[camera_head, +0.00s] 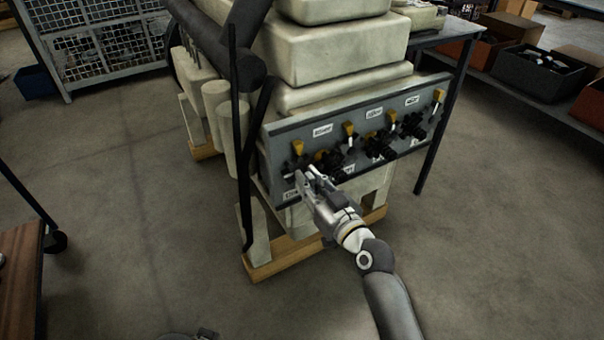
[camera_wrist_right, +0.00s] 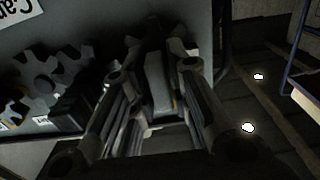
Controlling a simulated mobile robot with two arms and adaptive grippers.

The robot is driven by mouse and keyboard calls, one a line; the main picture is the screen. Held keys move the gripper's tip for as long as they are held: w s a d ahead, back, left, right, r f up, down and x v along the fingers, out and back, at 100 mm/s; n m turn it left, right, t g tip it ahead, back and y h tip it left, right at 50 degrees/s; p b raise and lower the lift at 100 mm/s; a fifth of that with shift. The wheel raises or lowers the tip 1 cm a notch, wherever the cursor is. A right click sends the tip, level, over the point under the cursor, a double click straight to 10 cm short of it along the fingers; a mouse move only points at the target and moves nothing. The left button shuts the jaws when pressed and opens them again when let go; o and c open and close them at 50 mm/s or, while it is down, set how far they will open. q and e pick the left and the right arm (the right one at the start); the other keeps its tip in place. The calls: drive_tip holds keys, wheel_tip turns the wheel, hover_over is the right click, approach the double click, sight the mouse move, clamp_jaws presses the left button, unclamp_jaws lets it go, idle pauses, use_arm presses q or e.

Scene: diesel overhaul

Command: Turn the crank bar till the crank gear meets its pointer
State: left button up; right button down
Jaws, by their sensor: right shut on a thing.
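The front panel (camera_head: 275,152) of the pale engine carries a row of dark gears with yellow pointers above them. The leftmost dark gear (camera_head: 295,166) sits just below a yellow pointer (camera_head: 298,147); whether a mark on it lines up is too small to tell. My right gripper (camera_head: 312,178) is in front of this gear at the panel's left end. In the right wrist view its fingers are shut on a grey bar (camera_wrist_right: 158,82), with a dark toothed gear (camera_wrist_right: 182,44) behind it. The fingers hide part of the bar and gear.
Other gears (camera_head: 380,146) stand close to the right of my gripper. A black upright bar (camera_head: 238,120) rises left of the panel. Wooden blocks (camera_head: 290,262) lie under the engine. A shelf with bins (camera_head: 538,73) is at right.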

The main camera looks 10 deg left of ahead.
use_arm(q)
drive_tip(key=shift+r, duration=0.1)
drive_tip(key=shift+s+p+x, duration=0.2)
drive_tip(key=shift+p+x, duration=0.05)
drive_tip(key=shift+x, duration=0.65)
drive_tip(key=shift+s+p+x, duration=0.2)
drive_tip(key=shift+p+x, duration=0.05)
drive_tip(key=shift+x, duration=0.65)
drive_tip(key=shift+s+p+x, duration=0.2)
drive_tip(key=shift+p+x, duration=0.05)
drive_tip(key=shift+x, duration=0.65)
use_arm(e)
drive_tip(key=shift+m, duration=1.8)
use_arm(q)
drive_tip(key=shift+f, duration=0.2)
drive_tip(key=shift+g, duration=0.3)
drive_tip(key=shift+s+f+p, duration=0.2)
drive_tip(key=shift+f+p, duration=0.4)
drive_tip(key=shift+f, duration=1.45)
use_arm(e)
drive_tip(key=shift+m, duration=1.8)
